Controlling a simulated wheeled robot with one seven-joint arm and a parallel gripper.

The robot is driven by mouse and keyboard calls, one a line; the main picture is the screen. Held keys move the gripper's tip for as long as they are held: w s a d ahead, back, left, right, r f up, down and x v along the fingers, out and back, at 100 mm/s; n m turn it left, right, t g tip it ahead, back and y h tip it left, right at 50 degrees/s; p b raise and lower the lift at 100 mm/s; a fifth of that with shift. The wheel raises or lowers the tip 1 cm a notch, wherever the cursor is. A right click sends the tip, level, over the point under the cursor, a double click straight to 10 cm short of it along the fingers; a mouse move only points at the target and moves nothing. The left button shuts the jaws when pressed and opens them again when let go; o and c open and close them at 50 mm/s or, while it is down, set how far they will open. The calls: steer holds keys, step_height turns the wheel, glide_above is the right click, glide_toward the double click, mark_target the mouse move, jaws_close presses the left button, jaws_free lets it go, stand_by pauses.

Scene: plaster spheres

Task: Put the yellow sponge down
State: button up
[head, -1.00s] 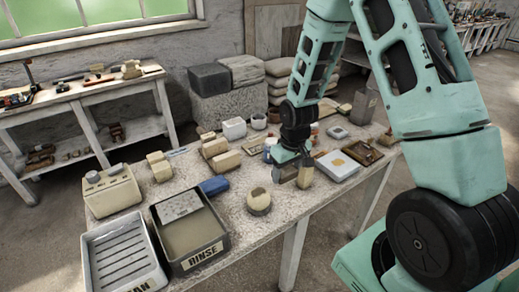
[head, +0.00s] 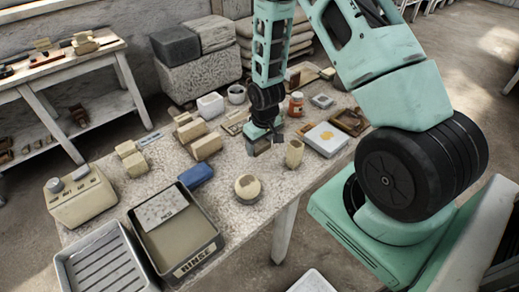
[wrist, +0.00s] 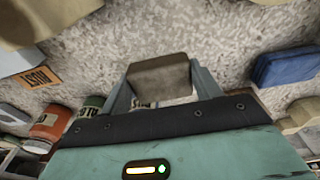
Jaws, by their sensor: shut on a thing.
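My gripper (head: 259,138) is over the middle of the table (head: 222,199), pointing down. It is shut on a small block that I take for the yellow sponge (wrist: 160,75); it looks dull brown-grey here rather than yellow. In the wrist view the block sits between the two fingers, with the speckled tabletop behind it. In the head view the sponge (head: 262,149) shows just below the gripper. I cannot tell whether its underside touches the table.
A tan upright piece (head: 295,153) stands close right of the gripper. A round tan piece (head: 248,188), a blue block (head: 196,176) and the RINSE tray (head: 183,257) are nearer. Tan blocks (head: 207,147) lie left, an orange jar (head: 296,104) behind. Bare tabletop shows between the blue block and gripper.

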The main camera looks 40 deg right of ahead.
mark_target(260, 152)
steer(key=shift+f, duration=1.8)
steer(key=shift+f, duration=0.15)
steer(key=o, duration=0.9)
